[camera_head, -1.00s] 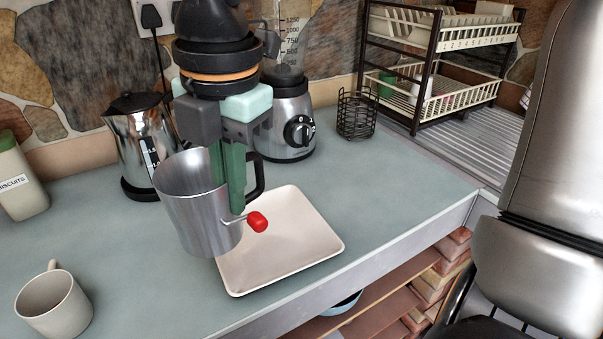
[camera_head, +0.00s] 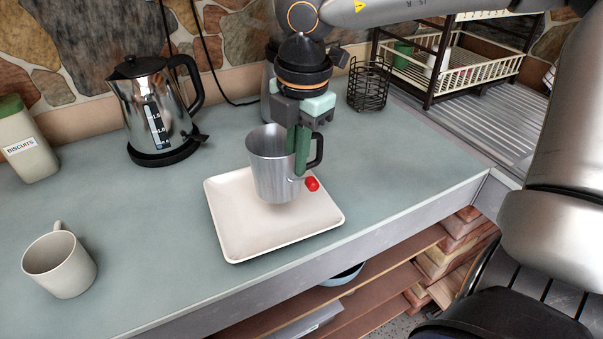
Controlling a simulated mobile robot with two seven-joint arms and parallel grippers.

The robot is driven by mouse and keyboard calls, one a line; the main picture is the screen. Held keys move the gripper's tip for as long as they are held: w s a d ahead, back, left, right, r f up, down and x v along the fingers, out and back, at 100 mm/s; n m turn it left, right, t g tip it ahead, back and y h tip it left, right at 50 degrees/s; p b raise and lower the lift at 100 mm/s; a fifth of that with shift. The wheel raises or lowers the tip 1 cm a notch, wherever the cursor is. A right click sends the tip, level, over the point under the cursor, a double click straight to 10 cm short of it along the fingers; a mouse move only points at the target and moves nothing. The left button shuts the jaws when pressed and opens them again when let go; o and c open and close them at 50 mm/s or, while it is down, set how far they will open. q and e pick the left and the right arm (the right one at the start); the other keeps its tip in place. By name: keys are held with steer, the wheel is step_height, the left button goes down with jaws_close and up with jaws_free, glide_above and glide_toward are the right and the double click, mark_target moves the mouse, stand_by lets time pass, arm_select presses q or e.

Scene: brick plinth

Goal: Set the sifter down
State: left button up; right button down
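The sifter (camera_head: 268,165) is a metal cup with a black handle (camera_head: 317,150) on its right and a red crank knob (camera_head: 312,184) low on its side. It is upright over the cream square plate (camera_head: 235,235). I cannot tell whether its base touches the plate or hangs just above it. My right gripper (camera_head: 301,165) reaches down from above, its green fingers closed on the sifter's wall by the handle. My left gripper is not in view.
A beige mug (camera_head: 60,265) stands at the front left. A kettle (camera_head: 150,105), a biscuits canister (camera_head: 25,145) and a black wire basket (camera_head: 369,85) stand behind. A dish rack (camera_head: 475,72) is at the back right.

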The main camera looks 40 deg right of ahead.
steer(key=shift+w+d+f, duration=0.25)
steer(key=shift+d+f, duration=0.15)
steer(key=shift+f, duration=0.15)
steer(key=shift+w+d+f, duration=0.25)
steer(key=shift+d+f, duration=0.15)
steer(key=shift+f, duration=0.15)
steer(key=f, duration=0.3)
steer(key=shift+w+d+f, duration=0.15)
steer(key=shift+d+f, duration=0.1)
steer(key=shift+f, duration=0.1)
steer(key=shift+f+b, duration=0.15)
steer(key=shift+b, duration=0.15)
steer(key=c, duration=1.4)
jaws_free()
steer(key=o, duration=0.3)
